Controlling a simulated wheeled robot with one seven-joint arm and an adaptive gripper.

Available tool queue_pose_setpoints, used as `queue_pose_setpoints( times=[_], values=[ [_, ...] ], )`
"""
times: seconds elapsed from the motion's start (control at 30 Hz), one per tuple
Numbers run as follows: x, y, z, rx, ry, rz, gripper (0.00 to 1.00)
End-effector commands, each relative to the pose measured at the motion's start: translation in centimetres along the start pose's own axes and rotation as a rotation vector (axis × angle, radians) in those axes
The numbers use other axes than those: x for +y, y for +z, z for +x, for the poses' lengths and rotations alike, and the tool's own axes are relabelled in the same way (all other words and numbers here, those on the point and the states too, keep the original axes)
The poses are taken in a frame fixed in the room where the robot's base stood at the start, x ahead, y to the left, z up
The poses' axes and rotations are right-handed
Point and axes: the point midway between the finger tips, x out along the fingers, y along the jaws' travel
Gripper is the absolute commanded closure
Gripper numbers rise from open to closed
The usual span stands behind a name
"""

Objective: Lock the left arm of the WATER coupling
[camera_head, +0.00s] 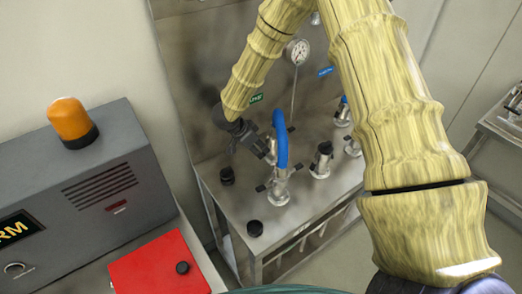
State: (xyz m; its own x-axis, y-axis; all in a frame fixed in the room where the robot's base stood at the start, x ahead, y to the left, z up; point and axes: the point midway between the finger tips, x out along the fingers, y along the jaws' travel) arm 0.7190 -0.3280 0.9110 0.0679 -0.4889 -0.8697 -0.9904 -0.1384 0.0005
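A silvery coupling (278,190) with a blue hose (281,138) rising from it stands on the steel bench, in the middle of the head view. I cannot read a WATER label on it. A small dark arm (262,187) sticks out at its left side; whether it is locked cannot be told. My gripper (262,150) is dark and points down right, just left of the blue hose and above the left arm. The fingers are small and partly merge with the fittings behind, so their opening and any contact are unclear.
Black caps (227,175) stand left of the coupling, and a dark-topped fitting (322,160) stands right. A gauge (298,51) and a blue label (325,72) are on the back panel. A grey alarm box (75,190) and red box (160,268) are at left.

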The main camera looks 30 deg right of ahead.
Motion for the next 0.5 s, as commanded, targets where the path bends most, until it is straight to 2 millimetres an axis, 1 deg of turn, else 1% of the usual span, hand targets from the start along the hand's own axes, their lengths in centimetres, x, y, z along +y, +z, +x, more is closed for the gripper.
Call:
queue_pose_setpoints(
  times=[0.03, 0.1, 0.3, 0.5],
  values=[
    [-0.1, -0.1, -1.1, -0.001, -0.003, 0.001, 0.61],
    [0.0, -0.1, -2.4, 0.000, -0.002, 0.001, 0.61],
    [0.0, -0.1, -5.8, -0.001, -0.002, 0.001, 0.61],
    [0.0, -0.1, -7.8, 0.000, 0.000, 0.001, 0.61]
  ],
)
